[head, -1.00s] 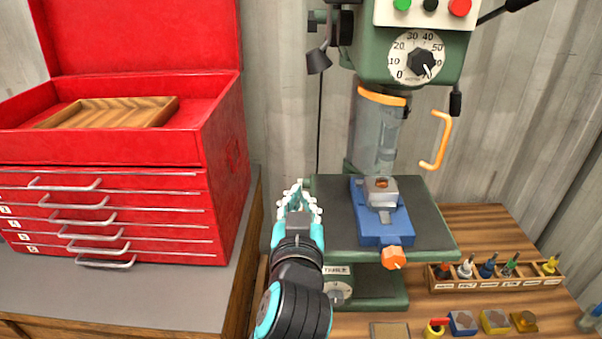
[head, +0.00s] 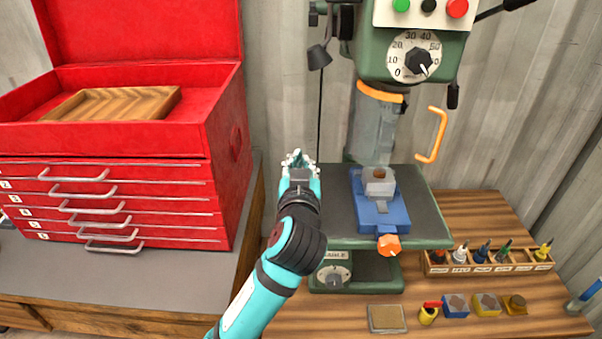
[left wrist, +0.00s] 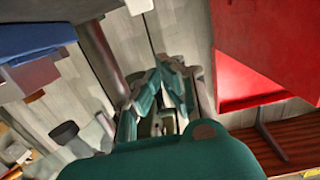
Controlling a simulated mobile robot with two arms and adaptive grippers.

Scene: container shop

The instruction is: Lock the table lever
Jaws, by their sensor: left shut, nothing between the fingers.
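The drill press table (head: 335,200) is a dark plate with a green edge, on the drill press (head: 375,130). I cannot make out its lever in the head view; my left arm and gripper cover part of the table's left edge. My left gripper (head: 298,160) is at the left edge of the table, pointing toward the back wall. Its fingers are shut and empty. In the left wrist view its fingers (left wrist: 160,100) are close together beside a grey post (left wrist: 105,60); I cannot tell whether they touch anything. My right gripper is not in view.
A blue vise (head: 382,212) with an orange knob (head: 388,244) sits on the table. A red tool chest (head: 225,150) stands at the left. A wooden bit holder (head: 485,268) and several small blocks lie on the bench at the right.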

